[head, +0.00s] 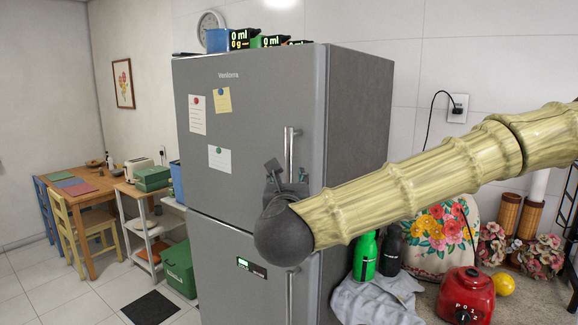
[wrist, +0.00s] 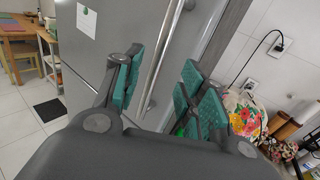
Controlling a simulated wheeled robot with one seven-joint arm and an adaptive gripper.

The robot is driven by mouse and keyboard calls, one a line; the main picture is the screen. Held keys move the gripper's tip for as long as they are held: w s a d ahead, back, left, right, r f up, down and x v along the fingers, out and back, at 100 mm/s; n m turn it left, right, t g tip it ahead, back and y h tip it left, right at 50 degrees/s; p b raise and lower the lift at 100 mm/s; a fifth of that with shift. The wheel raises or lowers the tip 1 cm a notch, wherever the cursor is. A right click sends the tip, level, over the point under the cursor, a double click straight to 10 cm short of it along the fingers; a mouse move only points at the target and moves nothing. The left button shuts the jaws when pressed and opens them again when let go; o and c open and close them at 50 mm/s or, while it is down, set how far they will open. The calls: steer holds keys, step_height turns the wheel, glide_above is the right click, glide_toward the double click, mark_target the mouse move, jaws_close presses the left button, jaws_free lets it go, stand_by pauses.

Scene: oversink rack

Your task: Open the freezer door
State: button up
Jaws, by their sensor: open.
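A grey two-door fridge-freezer stands in the middle of the head view. Its upper door (head: 250,130) is closed and carries several notes and a vertical handle (head: 289,155) near its right edge. The lower door (head: 225,270) is also closed, with a small display and its own handle (head: 289,295). My gripper (head: 285,172) is at the lower part of the upper handle, partly hidden behind my wrist. In the wrist view my gripper (wrist: 158,88) is open, and the handle (wrist: 165,55) runs between its green-padded fingers. I cannot tell whether they touch it.
Boxes and scales with displays (head: 240,39) sit on top of the fridge. To the right, a counter holds green and dark bottles (head: 365,257), a cloth (head: 375,300) and a red appliance (head: 467,295). A white shelf (head: 150,222) and wooden table (head: 80,180) stand left; floor is open in front.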

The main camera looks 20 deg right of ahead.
mark_target(289, 167)
steer(key=p+x, duration=0.1)
steer(key=x, duration=0.2)
steer(key=p+x, duration=0.2)
steer(key=x, duration=0.1)
steer(key=p+x, duration=0.1)
steer(key=x, duration=0.2)
steer(key=shift+w+d+r+p, duration=0.15)
steer(key=shift+w+r+p, duration=0.1)
steer(key=shift+p, duration=0.05)
steer(key=shift+w+d+f, duration=0.15)
steer(key=shift+w+d, duration=0.05)
steer(key=shift+w, duration=0.35)
steer(key=shift+c, duration=0.2)
jaws_close()
